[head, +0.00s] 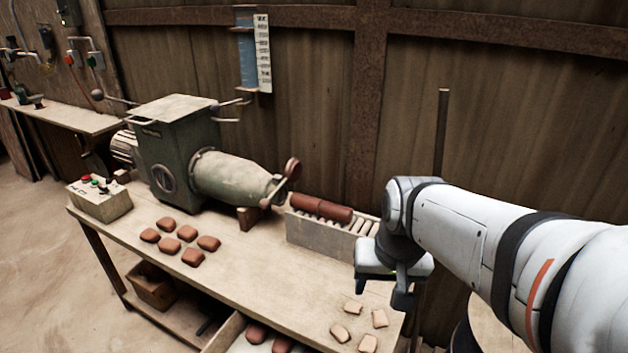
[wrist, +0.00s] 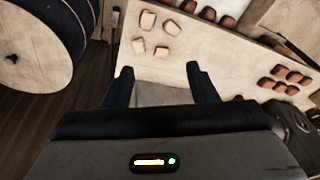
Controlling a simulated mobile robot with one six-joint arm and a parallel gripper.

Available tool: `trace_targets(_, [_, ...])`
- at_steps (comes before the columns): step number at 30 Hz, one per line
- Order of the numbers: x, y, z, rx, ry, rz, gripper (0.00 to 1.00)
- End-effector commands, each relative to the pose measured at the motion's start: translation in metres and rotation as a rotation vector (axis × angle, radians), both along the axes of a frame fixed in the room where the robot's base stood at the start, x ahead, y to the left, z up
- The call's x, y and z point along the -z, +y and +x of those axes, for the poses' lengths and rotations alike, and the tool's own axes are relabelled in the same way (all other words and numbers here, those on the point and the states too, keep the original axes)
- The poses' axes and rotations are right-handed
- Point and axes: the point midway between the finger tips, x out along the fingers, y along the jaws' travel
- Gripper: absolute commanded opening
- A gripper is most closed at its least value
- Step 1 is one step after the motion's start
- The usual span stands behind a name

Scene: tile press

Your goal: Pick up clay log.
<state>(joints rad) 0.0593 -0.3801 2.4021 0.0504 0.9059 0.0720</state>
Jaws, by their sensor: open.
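The clay log (head: 320,208) is a reddish-brown cylinder lying on a slatted roller rack (head: 318,236) at the nozzle of the green extruder. My gripper (head: 382,288) points down near the rack's right end, to the right of the log and apart from it. The wrist view shows its two dark fingers (wrist: 160,72) spread with nothing between them. I cannot make out the log in the wrist view.
The green extruder (head: 180,155) stands on the bench (head: 250,275). Several brown clay pieces (head: 182,235) lie on its left part, and several pale pieces (head: 352,307) near its right end. A control box (head: 100,200) sits at the left edge.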

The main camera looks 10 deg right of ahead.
Motion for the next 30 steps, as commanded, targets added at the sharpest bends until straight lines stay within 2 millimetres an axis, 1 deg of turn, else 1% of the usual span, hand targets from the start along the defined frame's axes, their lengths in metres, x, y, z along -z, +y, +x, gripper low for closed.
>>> trace_targets(1, [-0.006,-0.001,0.021,0.082,0.011,0.029,0.53])
trace_targets(2, [-0.010,-0.001,0.034,0.141,0.016,0.051,0.53])
trace_targets(3, [-0.014,0.000,0.053,0.223,0.023,0.081,0.53])
trace_targets(4, [-0.016,0.000,0.067,0.289,0.030,0.104,0.53])
trace_targets(5, [-0.018,0.000,0.082,0.355,0.038,0.129,0.53])
trace_targets(6, [-0.020,0.000,0.102,0.440,0.046,0.159,0.53])
trace_targets(8, [-0.021,0.000,0.132,0.569,0.062,0.205,0.53])
trace_targets(9, [-0.021,0.000,0.151,0.655,0.073,0.235,0.53])
trace_targets(11, [-0.017,-0.001,0.180,0.783,0.093,0.279,0.53])
trace_targets(12, [-0.015,-0.002,0.200,0.869,0.105,0.309,0.53])
trace_targets(14, [-0.008,-0.004,0.228,0.997,0.129,0.351,0.53])
trace_targets(15, [-0.003,-0.006,0.247,1.083,0.144,0.380,0.53])
trace_targets(17, [0.007,-0.008,0.274,1.210,0.171,0.420,0.53])
trace_targets(18, [0.014,-0.010,0.292,1.295,0.189,0.448,0.53])
trace_targets(21, [0.034,-0.015,0.332,1.494,0.235,0.508,0.53])
trace_targets(24, [0.054,-0.019,0.363,1.661,0.278,0.557,0.53])
trace_targets(27, [0.071,-0.023,0.384,1.788,0.315,0.591,0.53])
trace_targets(30, [0.081,-0.026,0.397,1.868,0.338,0.614,0.53])
